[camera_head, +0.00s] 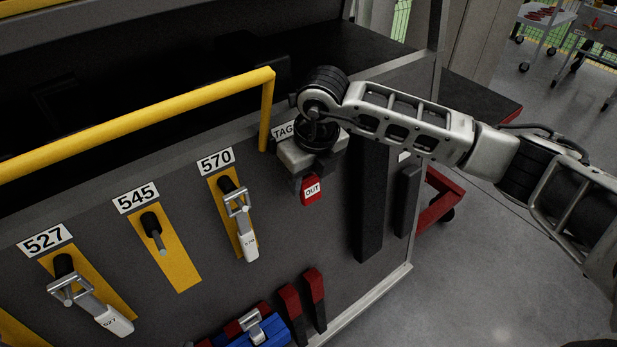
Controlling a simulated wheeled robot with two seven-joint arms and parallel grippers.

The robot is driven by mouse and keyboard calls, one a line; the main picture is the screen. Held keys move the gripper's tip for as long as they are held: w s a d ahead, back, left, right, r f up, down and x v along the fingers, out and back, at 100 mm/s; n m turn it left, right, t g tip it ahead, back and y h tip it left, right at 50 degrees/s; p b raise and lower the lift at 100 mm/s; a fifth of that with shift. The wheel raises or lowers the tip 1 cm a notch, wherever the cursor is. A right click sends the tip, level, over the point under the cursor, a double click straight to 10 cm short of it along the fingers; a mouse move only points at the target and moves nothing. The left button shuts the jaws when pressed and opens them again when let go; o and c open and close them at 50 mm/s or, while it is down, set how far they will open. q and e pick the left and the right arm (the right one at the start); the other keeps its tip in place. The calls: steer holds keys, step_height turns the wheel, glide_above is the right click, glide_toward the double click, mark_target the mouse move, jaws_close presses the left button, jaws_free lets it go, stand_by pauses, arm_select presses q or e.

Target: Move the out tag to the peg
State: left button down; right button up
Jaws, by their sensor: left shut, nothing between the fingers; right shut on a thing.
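The out tag (312,190) is a small red tag with a white OUT label, hanging in front of the grey panel just below the TAG sign (283,132). My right gripper (308,178) points down and is shut on the tag's upper part. The gripper and wrist hide whatever is beside the TAG sign. A dark bare peg (153,232) sticks out from the yellow plate under the 545 sign, to the left of the tag. My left gripper is not in view.
White-bodied locks hang on the 527 peg (112,320) and the 570 peg (249,245). A yellow rail (140,120) runs above the signs. A blue item (260,330) and red-and-black handles (315,285) are low on the panel.

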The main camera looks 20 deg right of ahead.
stand_by(0.3)
steer(key=o, duration=1)
